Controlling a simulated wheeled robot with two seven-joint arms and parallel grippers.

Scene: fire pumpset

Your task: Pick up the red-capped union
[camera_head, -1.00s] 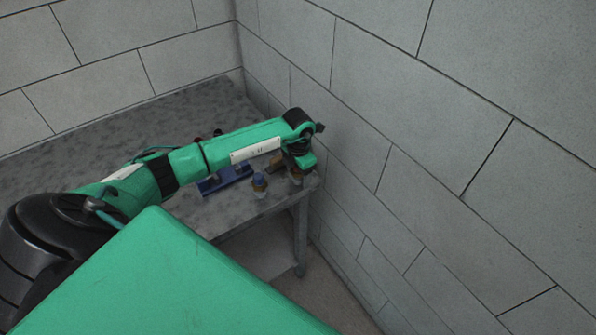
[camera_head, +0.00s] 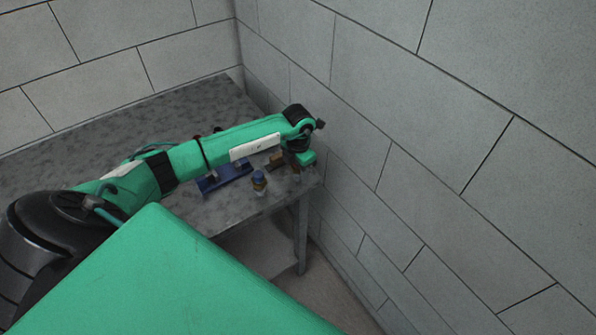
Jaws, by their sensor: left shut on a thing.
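My left arm reaches over the grey table from the left, and its gripper (camera_head: 296,166) points down near the table's right end, by the wall. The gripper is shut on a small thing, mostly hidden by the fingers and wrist. I take it to be the red-capped union, but I cannot see its cap. A similar blue-capped fitting (camera_head: 259,181) stands upright on the table, left of the gripper and apart from it. My right gripper is not in view.
A blue tray-like holder (camera_head: 224,178) lies on the table, partly under my forearm. A brown block-like thing (camera_head: 277,161) is close to the left of the gripper. Small red parts (camera_head: 218,130) show behind the arm. A block wall (camera_head: 420,160) runs close along the right. The table's left part is clear.

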